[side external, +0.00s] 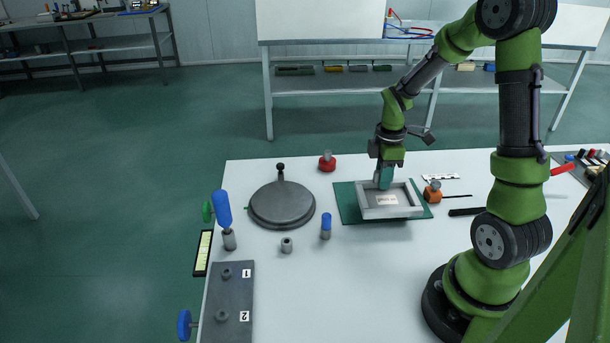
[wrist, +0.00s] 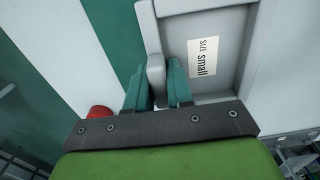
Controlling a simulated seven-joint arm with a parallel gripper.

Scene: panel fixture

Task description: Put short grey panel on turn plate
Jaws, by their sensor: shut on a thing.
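The short grey panel (side external: 372,212) is a shallow framed tray with a white label; in the wrist view its label (wrist: 202,57) reads "size small". It is at the green mat (side external: 347,205) on the table; I cannot tell if it touches the mat or is slightly raised. My gripper (side external: 384,180) is shut on the panel's far rim. In the wrist view the teal fingers (wrist: 160,85) stand on both sides of the grey rim. The round dark grey turn plate (side external: 283,205) lies to the left, apart from the panel, with a black-knobbed handle at its back.
A red knobbed piece (side external: 327,161) stands behind, between plate and mat. A blue-topped peg (side external: 326,227) and a small grey cylinder (side external: 287,245) stand in front. A blue-handled tool (side external: 223,212) stands at the left edge.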

